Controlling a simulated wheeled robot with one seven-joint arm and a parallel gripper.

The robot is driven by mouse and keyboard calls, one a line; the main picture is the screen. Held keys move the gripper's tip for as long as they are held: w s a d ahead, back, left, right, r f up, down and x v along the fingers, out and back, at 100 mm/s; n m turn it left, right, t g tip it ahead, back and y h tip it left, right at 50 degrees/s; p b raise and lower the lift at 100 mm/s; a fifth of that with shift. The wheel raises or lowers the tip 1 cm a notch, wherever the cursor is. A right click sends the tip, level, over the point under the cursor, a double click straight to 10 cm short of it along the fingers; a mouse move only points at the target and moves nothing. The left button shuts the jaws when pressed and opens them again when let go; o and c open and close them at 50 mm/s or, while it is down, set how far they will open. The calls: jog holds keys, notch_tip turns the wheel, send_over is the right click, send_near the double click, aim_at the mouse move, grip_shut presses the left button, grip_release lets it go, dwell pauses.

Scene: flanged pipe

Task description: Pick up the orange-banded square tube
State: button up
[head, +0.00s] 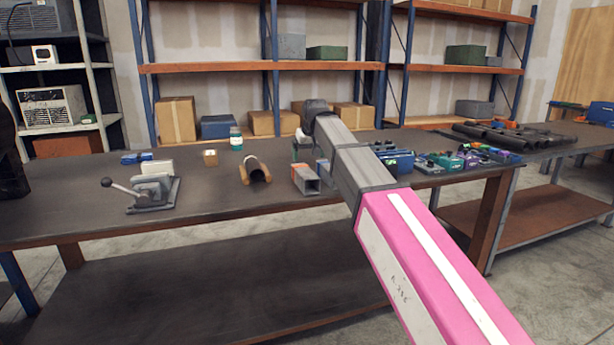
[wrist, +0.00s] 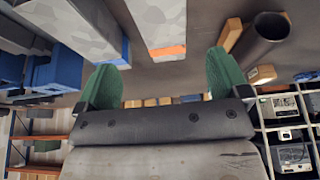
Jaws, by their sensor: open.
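The orange-banded square tube (head: 307,184) lies on the workbench in the head view, its hollow square end facing me and an orange band on its top. In the wrist view the grey tube (wrist: 160,18) shows at top centre, with an orange edge toward my gripper. My gripper (wrist: 165,66) has two green fingers spread apart with nothing between them. The tube appears beyond the fingertips, lined up with the gap. In the head view my gripper (head: 301,153) is just behind the tube, partly hidden by my arm.
A blue-banded grey tube (wrist: 98,28) lies left of the gap in the wrist view. A dark pipe on wooden cradles (head: 256,171) is left of the orange-banded tube in the head view. A lever vise (head: 150,191) stands farther left. Bench space in front is clear.

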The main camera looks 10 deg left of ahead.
aim_at(305, 171)
jog(key=x, duration=0.5)
jog(key=shift+w+f, duration=0.15)
jog(key=shift+f, duration=0.1)
jog(key=shift+a+x, duration=0.2)
jog(key=shift+x, duration=2.45)
jog(key=c, duration=1.4)
jog(key=shift+r, duration=0.1)
jog(key=shift+c, duration=0.2)
